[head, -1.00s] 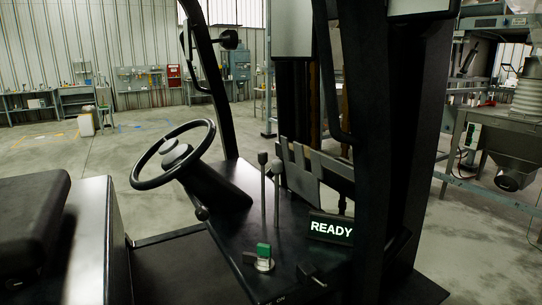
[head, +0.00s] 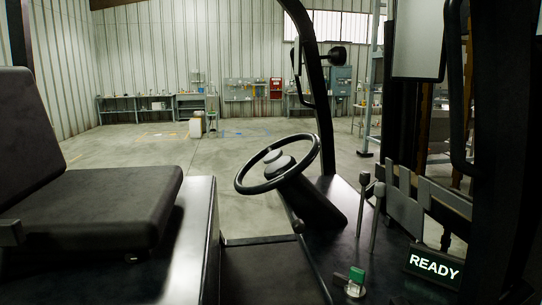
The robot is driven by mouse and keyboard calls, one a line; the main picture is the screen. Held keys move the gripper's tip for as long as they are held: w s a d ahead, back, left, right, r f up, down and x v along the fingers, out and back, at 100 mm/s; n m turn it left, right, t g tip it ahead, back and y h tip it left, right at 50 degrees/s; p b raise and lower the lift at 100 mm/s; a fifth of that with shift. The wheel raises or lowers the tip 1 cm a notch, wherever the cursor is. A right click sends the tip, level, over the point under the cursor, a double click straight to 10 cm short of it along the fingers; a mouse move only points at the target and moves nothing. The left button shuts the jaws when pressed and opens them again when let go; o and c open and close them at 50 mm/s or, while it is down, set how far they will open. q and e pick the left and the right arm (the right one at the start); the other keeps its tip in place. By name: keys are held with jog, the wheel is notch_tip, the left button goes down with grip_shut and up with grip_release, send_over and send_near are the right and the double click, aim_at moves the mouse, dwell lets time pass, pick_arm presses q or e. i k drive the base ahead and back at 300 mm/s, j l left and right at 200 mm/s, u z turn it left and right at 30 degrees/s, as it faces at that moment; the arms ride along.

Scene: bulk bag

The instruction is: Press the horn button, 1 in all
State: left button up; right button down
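A black steering wheel (head: 262,188) stands tilted on its column near the middle of the head view. Nothing touches the wheel or the hub. Neither of my grippers shows in this view.
A black seat (head: 95,205) fills the left. A dark upright post (head: 322,90) rises behind the wheel. Open floor lies beyond.

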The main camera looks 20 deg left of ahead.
aim_at(274, 155)
jog(key=k+j+z, duration=0.3)
jog(key=j, duration=0.2)
jog(key=k+j+z, duration=0.1)
jog(key=j+z, duration=0.2)
jog(key=j, duration=0.15)
jog(key=k+j+z, duration=0.35)
jog(key=i+j, duration=0.05)
